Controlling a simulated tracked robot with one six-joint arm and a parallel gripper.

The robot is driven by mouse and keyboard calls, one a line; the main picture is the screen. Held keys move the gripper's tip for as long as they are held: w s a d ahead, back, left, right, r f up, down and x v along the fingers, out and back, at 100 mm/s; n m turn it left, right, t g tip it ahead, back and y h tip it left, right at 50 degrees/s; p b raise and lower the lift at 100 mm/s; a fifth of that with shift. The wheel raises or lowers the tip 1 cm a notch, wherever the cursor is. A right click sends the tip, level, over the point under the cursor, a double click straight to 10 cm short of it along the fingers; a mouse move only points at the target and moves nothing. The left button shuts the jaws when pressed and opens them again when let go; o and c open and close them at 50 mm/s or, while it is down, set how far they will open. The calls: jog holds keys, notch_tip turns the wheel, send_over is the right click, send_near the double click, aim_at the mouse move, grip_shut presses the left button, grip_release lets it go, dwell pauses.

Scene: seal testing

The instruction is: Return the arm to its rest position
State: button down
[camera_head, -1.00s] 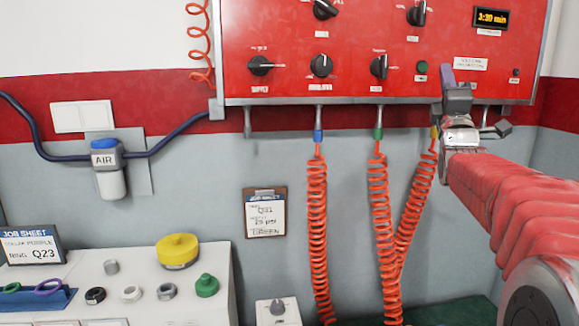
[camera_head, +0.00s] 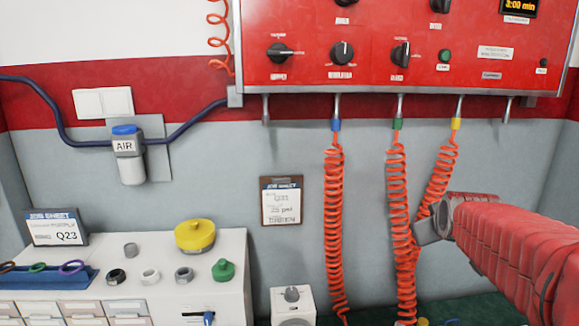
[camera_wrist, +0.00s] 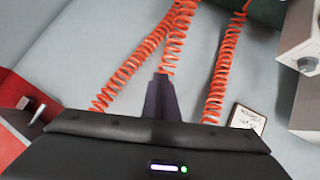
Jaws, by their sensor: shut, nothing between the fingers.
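My arm, in a red padded sleeve (camera_head: 515,250), reaches in from the right edge of the head view. In the head view my gripper's fingers are hard to make out. In the wrist view my gripper (camera_wrist: 162,82) shows as dark purple fingers, shut together with nothing between them. The fingers point towards the orange hoses; whether they touch one, I cannot tell.
A red control panel (camera_head: 370,70) hangs above, with several coiled hoses (camera_head: 335,230) below it. A clipboard (camera_head: 282,203) hangs on the wall. At left are an AIR unit (camera_head: 127,155) and a white bench (camera_head: 150,255) with rings and a yellow-topped pot (camera_head: 195,236). A white box (camera_head: 293,306) stands low.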

jog(key=s+a+f+g+y, duration=0.1)
jog(key=s+a+f, duration=0.2)
jog(key=s, duration=0.6)
jog(key=s+a+f+m+g+y, duration=0.1)
jog(key=s+a+f, duration=0.3)
jog(key=s+a, duration=0.4)
jog(key=s+a+f+g+y, duration=0.1)
jog(key=s+a+f+g, duration=0.1)
jog(key=s+a, duration=0.4)
jog(key=shift+s+f+m+g, duration=0.35)
jog(key=shift+s+f, duration=0.3)
jog(key=shift+s, duration=1.85)
dwell(2.6)
